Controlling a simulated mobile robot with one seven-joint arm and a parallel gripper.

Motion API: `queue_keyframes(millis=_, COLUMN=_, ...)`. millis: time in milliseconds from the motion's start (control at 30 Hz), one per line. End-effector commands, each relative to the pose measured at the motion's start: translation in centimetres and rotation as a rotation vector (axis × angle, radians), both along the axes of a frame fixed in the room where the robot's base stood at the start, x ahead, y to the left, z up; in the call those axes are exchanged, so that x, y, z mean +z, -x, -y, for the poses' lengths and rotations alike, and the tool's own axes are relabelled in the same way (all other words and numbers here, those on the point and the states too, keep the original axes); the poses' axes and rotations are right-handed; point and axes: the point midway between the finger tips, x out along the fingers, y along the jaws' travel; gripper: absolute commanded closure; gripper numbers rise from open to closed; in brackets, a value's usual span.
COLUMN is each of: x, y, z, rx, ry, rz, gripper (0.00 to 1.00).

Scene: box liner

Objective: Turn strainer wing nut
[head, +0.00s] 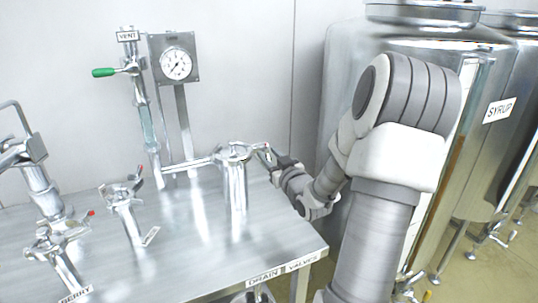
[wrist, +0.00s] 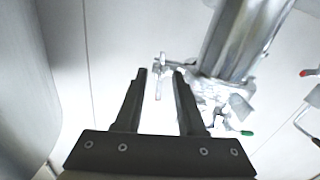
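The strainer is most likely the upright steel cylinder (head: 235,185) with a lidded top near the table's right end. It also shows tilted at the upper right of the wrist view (wrist: 240,40). A small metal piece, apparently the wing nut (wrist: 158,78), shows beyond and between my fingertips in the wrist view. My gripper (wrist: 160,72) is open, with a clear gap between its two dark fingers. In the head view my gripper (head: 268,156) is at the right side of the strainer's top. Contact with the wing nut cannot be told.
A gauge (head: 176,63) and a green-handled vent valve (head: 104,72) stand behind. Several valves with red-tipped handles, one a central valve (head: 125,195), stand on the steel table (head: 190,260). A large syrup tank (head: 350,65) stands at right behind my arm.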

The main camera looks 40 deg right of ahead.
Motion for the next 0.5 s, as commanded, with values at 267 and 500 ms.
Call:
queue_keyframes(millis=267, x=0.00, y=-0.01, z=0.00, rx=0.000, ry=0.000, rz=0.000, gripper=0.92)
queue_keyframes(millis=500, x=0.01, y=-0.01, z=0.00, rx=0.000, ry=0.000, rz=0.000, gripper=1.00)
